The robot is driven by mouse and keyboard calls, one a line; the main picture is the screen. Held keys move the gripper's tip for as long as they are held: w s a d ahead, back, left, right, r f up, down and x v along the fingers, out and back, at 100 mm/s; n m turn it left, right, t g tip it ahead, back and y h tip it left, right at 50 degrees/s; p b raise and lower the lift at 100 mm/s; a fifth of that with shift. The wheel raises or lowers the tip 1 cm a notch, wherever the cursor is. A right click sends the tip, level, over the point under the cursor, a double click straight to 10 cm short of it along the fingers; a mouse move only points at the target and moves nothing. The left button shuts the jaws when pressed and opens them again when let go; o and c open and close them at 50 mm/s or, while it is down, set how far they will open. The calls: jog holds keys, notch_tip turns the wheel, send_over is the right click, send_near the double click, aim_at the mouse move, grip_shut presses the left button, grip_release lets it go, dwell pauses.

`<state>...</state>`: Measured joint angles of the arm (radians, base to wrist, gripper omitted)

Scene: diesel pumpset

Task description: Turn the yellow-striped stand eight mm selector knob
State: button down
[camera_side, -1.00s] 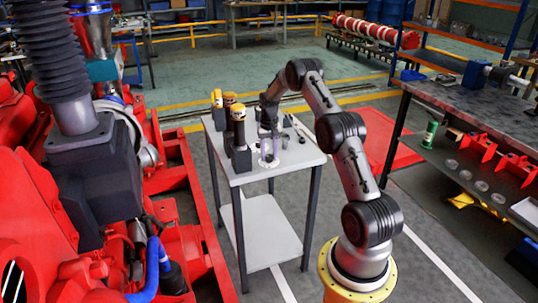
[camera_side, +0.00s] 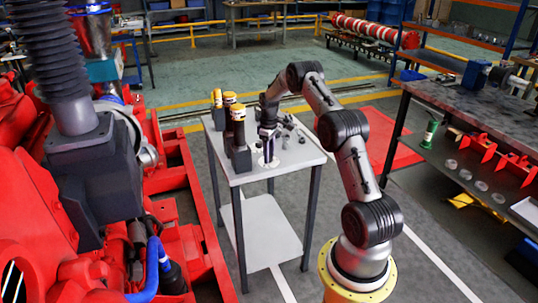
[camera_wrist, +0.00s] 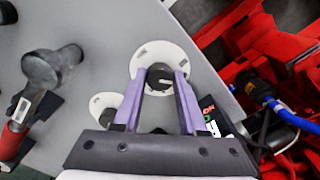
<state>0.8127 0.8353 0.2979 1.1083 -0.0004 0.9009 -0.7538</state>
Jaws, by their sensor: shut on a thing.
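A dark round knob (camera_wrist: 160,76) sits on a white disc (camera_wrist: 150,52) with small grey marks, in the upper middle of the wrist view. My gripper (camera_wrist: 162,78) has its two purple fingers on either side of the knob, shut on it. In the side view my gripper (camera_side: 268,152) points down at the near part of the small table. A white disc (camera_side: 269,163) shows under it there; the knob is hidden. Black stands with yellow tops (camera_side: 238,130) are just left of my gripper. I cannot read any size mark.
A smaller white disc (camera_wrist: 103,107), a grey rounded piece (camera_wrist: 50,68) and a red-handled tool (camera_wrist: 16,125) lie left of the fingers in the wrist view. The grey table (camera_side: 255,178) has free room at its right. Red machinery (camera_side: 190,240) stands left of it.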

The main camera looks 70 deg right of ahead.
jog(key=n, duration=0.6)
jog(key=shift+w+r, duration=0.1)
jog(key=shift+n, duration=0.3)
dwell(0.3)
jog(key=shift+c, duration=2.3)
grip_release()
notch_tip(320, 180, up, 14)
